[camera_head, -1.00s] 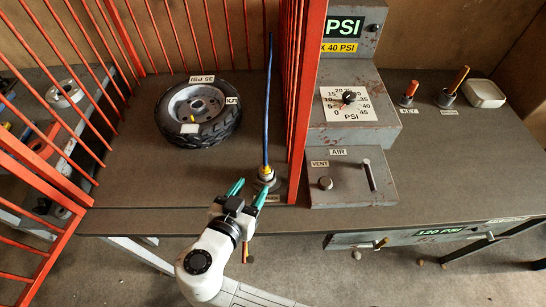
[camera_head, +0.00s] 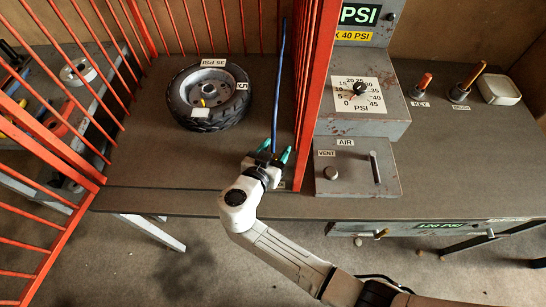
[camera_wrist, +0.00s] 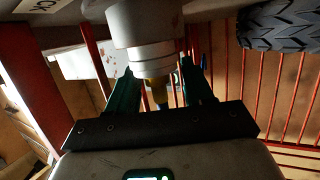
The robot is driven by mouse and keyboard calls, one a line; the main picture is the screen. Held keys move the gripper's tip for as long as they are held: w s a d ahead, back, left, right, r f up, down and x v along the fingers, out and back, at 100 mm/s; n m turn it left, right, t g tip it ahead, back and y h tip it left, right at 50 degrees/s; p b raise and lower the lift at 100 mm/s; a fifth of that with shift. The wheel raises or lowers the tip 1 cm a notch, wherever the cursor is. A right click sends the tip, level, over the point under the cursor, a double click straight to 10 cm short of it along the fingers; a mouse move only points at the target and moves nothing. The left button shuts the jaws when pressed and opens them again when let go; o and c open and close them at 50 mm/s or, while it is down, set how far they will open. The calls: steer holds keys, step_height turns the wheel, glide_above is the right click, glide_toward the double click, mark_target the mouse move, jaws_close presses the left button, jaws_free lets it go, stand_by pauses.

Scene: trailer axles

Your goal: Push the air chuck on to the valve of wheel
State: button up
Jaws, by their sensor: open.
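The wheel (camera_head: 172,98) lies flat inside the red cage, left of my gripper, with a small yellow part, perhaps the valve, at its hub (camera_head: 203,102). Its black tread shows in the wrist view (camera_wrist: 278,25). The blue hose (camera_head: 279,85) rises from between my fingers. My gripper (camera_head: 276,151) is open near the cage's front right. In the wrist view, its green fingers (camera_wrist: 163,84) stand either side of a yellow part (camera_wrist: 159,93), likely the air chuck, beside a grey metal cylinder (camera_wrist: 147,30). The chuck is mostly hidden in the head view. I cannot tell whether the fingers touch it.
Red cage bars (camera_head: 309,100) stand close on my gripper's right. Beyond them are a gauge box (camera_head: 385,126) and an AIR/VENT panel (camera_head: 350,183) with a knob and lever. A key, another handled tool and a white dish (camera_head: 500,89) sit at right. The bench between wheel and gripper is clear.

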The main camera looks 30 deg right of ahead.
steer(key=shift+w+d+f, duration=0.15)
steer(key=shift+w+d, duration=0.05)
steer(key=shift+d, duration=0.05)
steer(key=shift+c, duration=0.2)
jaws_close()
